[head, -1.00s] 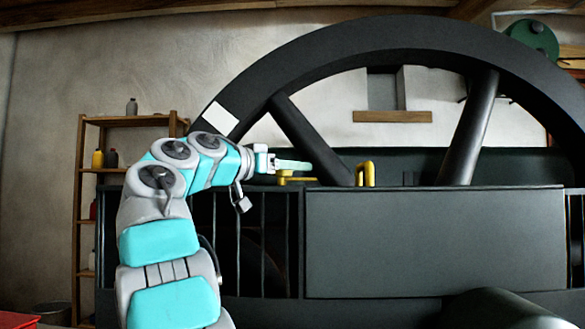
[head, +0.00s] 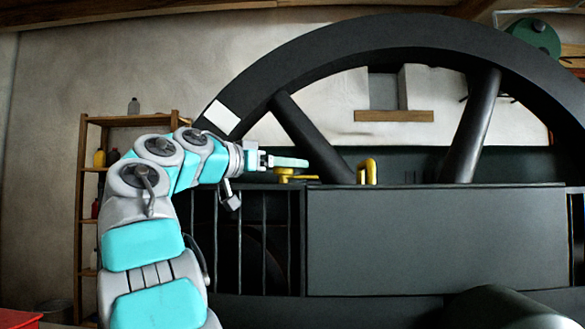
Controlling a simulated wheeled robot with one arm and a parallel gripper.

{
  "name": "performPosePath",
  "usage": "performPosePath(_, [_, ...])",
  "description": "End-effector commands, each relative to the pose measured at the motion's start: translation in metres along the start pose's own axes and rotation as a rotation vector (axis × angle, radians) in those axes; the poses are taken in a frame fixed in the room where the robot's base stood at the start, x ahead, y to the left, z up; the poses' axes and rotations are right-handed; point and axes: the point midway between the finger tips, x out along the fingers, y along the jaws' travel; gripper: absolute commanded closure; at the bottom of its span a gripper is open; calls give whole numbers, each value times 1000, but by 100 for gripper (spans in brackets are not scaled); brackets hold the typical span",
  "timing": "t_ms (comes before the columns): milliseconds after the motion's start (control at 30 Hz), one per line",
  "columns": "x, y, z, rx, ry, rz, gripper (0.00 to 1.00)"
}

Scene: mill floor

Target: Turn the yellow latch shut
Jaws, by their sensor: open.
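The yellow latch (head: 293,179) is a low flat piece on top of the dark guard, left of centre in the head view. Its bar points to the right. A yellow upright loop (head: 366,171) stands on the guard to the right, with a clear gap between it and the latch's bar. My gripper (head: 292,162) is open, with its pale teal fingers pointing right. It appears just above the latch in the picture. I cannot tell whether the fingers touch the latch.
The dark guard (head: 435,240) has a solid panel at right and a barred section at left. A large black flywheel (head: 400,32) rises behind it. A wooden shelf (head: 85,190) with bottles stands at left. A red object (head: 18,318) sits at lower left.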

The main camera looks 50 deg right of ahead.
Motion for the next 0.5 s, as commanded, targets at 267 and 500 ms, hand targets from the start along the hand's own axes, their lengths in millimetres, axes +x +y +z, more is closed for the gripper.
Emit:
performPosePath(267, [-44, 0, 0, -1, 2, 0, 17])
performPosePath(500, [-52, 0, 0, -2, 0, 0, 17])
